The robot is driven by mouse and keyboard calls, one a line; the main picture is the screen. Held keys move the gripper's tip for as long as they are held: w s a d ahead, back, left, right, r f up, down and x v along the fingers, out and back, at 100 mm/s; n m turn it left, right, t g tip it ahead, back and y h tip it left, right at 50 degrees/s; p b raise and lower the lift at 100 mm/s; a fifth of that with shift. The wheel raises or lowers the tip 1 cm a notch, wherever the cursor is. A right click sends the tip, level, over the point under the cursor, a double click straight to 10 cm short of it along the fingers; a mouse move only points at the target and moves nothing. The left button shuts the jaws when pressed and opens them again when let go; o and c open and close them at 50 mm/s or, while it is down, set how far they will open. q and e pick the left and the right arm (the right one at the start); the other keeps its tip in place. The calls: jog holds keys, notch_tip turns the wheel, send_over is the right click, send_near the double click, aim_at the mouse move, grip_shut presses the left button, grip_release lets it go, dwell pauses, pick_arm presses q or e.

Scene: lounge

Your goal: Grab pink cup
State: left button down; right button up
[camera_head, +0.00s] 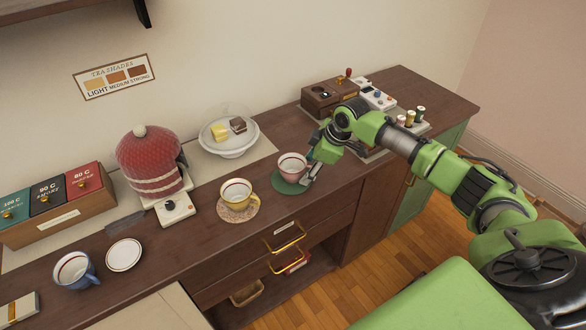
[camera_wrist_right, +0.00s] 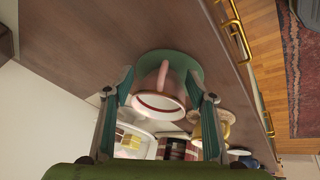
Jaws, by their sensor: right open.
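The pink cup (camera_head: 292,166) stands upright on a round green coaster (camera_head: 283,187) on the wooden counter. My right gripper (camera_head: 311,163) is beside the cup, reaching in from the right. In the right wrist view the pink cup (camera_wrist_right: 160,101) shows between the two open fingers of my right gripper (camera_wrist_right: 158,112), with its handle toward the top. I see a gap on both sides of the cup, so the gripper does not hold it. My left gripper is not in view.
A yellow cup (camera_head: 237,195) on a patterned coaster stands left of the pink cup. A cake stand (camera_head: 229,137) is behind it. A wooden grinder box (camera_head: 328,96) stands behind my right gripper. A blue cup (camera_head: 75,270) and white saucer (camera_head: 124,254) are further left.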

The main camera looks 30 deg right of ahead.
grip_shut()
jog(key=shift+r, duration=0.1)
dwell(0.3)
